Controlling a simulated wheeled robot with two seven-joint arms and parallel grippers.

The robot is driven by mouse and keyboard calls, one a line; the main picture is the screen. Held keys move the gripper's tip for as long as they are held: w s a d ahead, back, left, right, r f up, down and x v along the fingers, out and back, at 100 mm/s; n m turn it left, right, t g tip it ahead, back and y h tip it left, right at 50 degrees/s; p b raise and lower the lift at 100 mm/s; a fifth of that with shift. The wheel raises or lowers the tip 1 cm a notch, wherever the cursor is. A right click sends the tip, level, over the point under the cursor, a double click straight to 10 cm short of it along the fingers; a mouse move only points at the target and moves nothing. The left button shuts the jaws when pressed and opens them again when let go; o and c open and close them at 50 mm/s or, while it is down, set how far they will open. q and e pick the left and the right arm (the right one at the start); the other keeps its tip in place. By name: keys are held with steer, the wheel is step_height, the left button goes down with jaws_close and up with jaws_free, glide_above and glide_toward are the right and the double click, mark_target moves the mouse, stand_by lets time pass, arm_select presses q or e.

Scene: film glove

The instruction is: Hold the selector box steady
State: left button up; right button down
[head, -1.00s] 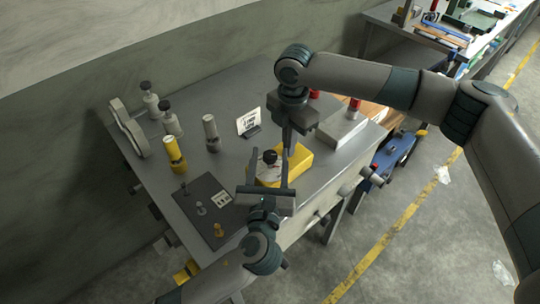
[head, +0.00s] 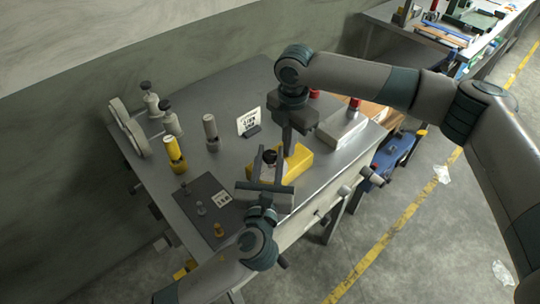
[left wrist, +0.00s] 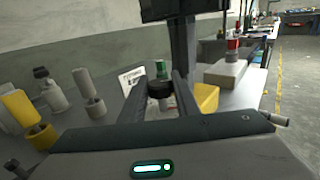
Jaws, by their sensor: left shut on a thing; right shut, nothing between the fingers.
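The yellow selector box (head: 302,157) sits on the grey bench, with a black knob (head: 270,155) at its left end. The box also shows in the left wrist view (left wrist: 207,97), with the black knob (left wrist: 160,89) between the fingers. My left gripper (head: 271,152) reaches in from the front and is shut on the box's knob end; the fingers hide the exact contact. My right gripper (head: 288,148) points down just behind the box, shut and empty. I cannot tell whether its tip touches the box.
A dark plate with pegs (head: 207,205) lies front left. A yellow cylinder (head: 174,154), a grey cylinder (head: 210,132) and a small printed sign (head: 249,122) stand behind. A pale block with a red-topped post (head: 343,128) is to the right. Bare bench lies at left centre.

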arm_select(q)
steer(key=shift+a+f+h, duration=0.1)
steer(key=shift+h, duration=0.2)
steer(key=m+g+h, duration=0.1)
steer(key=m+h, duration=0.2)
steer(key=h, duration=0.1)
steer(key=shift+m+h, duration=0.4)
steer(key=m+g+h, duration=0.2)
steer(key=h, duration=0.1)
steer(key=m+g+h, duration=0.1)
steer(key=m+h, duration=0.1)
steer(key=shift+w+g+h, duration=0.1)
steer(key=shift+g+h, duration=0.3)
steer(key=m+g+h, duration=0.2)
steer(key=g, duration=0.1)
steer(key=m+g+h, duration=0.2)
steer(key=m+g, duration=0.1)
steer(key=g, duration=0.1)
steer(key=shift+m+h, duration=0.3)
steer(key=shift+h, duration=0.1)
steer(key=shift+s+d+m+g+h, duration=0.15)
steer(key=shift+m+g, duration=0.3)
steer(key=shift+g, duration=0.25)
steer(key=shift+s+d+m+g+h, duration=0.15)
steer(key=shift+m+g, duration=0.3)
steer(key=shift+g, duration=0.25)
steer(key=o, duration=1.1)
steer(key=shift+w, duration=0.1)
steer(key=shift+c, duration=0.2)
steer(key=shift+a, duration=0.25)
